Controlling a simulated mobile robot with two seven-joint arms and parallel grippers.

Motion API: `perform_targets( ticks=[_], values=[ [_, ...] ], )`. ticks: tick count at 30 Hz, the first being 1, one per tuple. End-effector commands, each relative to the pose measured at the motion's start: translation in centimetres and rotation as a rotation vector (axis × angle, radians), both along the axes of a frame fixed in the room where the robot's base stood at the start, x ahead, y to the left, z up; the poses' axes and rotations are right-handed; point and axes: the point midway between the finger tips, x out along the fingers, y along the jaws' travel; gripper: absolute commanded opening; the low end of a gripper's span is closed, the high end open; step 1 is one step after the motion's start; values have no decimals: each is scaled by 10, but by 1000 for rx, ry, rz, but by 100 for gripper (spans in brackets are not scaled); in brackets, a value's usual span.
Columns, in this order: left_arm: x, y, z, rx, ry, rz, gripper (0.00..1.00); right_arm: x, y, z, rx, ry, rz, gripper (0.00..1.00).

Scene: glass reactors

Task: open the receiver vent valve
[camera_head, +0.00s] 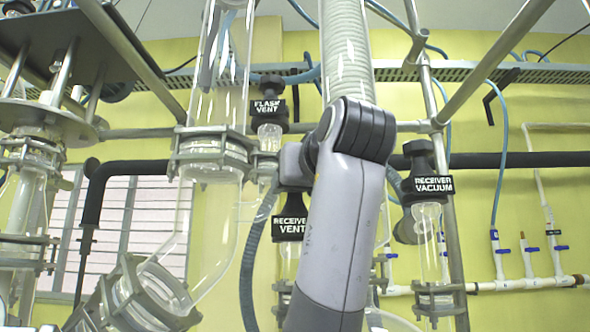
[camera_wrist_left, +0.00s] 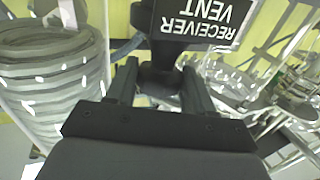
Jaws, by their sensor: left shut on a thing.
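The receiver vent valve (camera_head: 289,228) is a black knob and collar with a white "RECEIVER VENT" label, above a clear glass stem. In the head view it is partly covered by my arm. In the left wrist view its label (camera_wrist_left: 205,22) is upside down at the top. My left gripper (camera_wrist_left: 157,82) has its two dark fingers on either side of the black knob (camera_wrist_left: 158,62), shut on it. The fingers hide part of the knob. I cannot tell how far the valve is turned. My right gripper is not in view.
The flask vent valve (camera_head: 268,105) is up and left of it; the receiver vacuum valve (camera_head: 430,185) is to the right. Metal frame rods (camera_head: 455,240) cross the area.

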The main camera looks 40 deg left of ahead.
Motion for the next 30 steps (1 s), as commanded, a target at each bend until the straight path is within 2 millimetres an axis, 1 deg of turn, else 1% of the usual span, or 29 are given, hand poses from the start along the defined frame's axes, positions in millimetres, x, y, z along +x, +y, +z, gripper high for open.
perform_targets(
  ticks=[1,3,12,19,30],
  values=[
    [1,-1,5,2,3,37,22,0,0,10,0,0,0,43],
    [2,-2,5,2,3,88,22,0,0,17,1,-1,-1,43],
    [4,-3,3,0,1,244,22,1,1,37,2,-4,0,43],
    [4,-3,1,1,-1,292,22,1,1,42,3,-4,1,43],
    [4,-3,0,0,-2,300,22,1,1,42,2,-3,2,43]
  ],
)
